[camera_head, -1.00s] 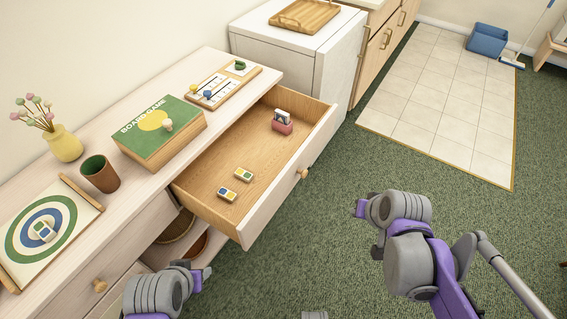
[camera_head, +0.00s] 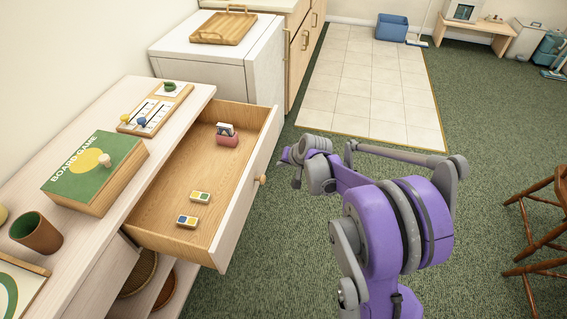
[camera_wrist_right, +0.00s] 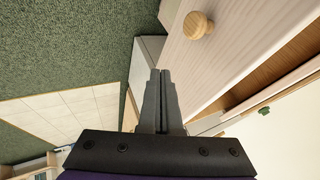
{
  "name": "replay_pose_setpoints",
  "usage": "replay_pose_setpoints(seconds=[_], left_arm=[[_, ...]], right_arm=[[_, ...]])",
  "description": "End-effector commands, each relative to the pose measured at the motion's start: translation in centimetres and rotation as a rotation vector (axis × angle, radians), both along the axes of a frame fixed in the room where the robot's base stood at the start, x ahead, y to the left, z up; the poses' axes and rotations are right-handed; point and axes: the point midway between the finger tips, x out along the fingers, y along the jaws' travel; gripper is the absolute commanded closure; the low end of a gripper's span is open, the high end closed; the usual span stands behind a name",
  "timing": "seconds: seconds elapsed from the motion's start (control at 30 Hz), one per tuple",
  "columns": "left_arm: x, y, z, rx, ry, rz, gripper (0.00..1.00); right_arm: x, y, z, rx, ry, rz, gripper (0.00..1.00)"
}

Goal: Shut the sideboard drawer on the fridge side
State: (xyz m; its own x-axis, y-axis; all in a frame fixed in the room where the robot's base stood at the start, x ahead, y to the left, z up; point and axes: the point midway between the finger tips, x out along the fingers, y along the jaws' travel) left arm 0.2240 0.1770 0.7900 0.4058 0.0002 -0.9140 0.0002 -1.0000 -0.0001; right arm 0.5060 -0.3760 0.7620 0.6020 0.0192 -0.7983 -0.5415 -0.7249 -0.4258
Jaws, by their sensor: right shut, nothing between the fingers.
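The sideboard drawer on the fridge side (camera_head: 243,205) stands pulled well out, its pale front facing right with a round wooden knob (camera_head: 262,180). In the right wrist view the knob (camera_wrist_right: 197,25) is at the top, on the drawer's pale front (camera_wrist_right: 215,60). My right gripper (camera_head: 285,155) is shut and empty, just right of the drawer front and apart from it in the head view. Its closed fingers (camera_wrist_right: 160,74) also show in the wrist view, beside the front's edge. My left gripper is out of view.
The drawer holds a pink card holder (camera_head: 228,136) and two small tiles. The sideboard top (camera_head: 100,235) bears a green game box (camera_head: 95,170), a cup and a scoring board. A white fridge (camera_head: 220,65) stands behind. Green carpet (camera_head: 280,260) lies clear right of the drawer.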

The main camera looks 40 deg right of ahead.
Motion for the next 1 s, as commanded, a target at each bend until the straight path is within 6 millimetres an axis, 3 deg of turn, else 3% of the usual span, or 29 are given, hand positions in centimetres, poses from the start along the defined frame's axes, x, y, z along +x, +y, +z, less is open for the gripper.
replay_pose_setpoints(seconds=[0.17,0.5,1.0], left_arm=[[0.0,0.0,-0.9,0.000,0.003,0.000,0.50],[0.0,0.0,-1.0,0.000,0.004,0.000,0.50],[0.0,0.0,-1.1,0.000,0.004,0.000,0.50]], right_arm=[[2.4,0.2,-3.3,0.000,0.001,0.002,1.00],[5.2,2.6,-3.1,0.000,0.001,0.001,1.00],[5.5,2.9,-3.1,0.000,0.001,0.001,1.00]])
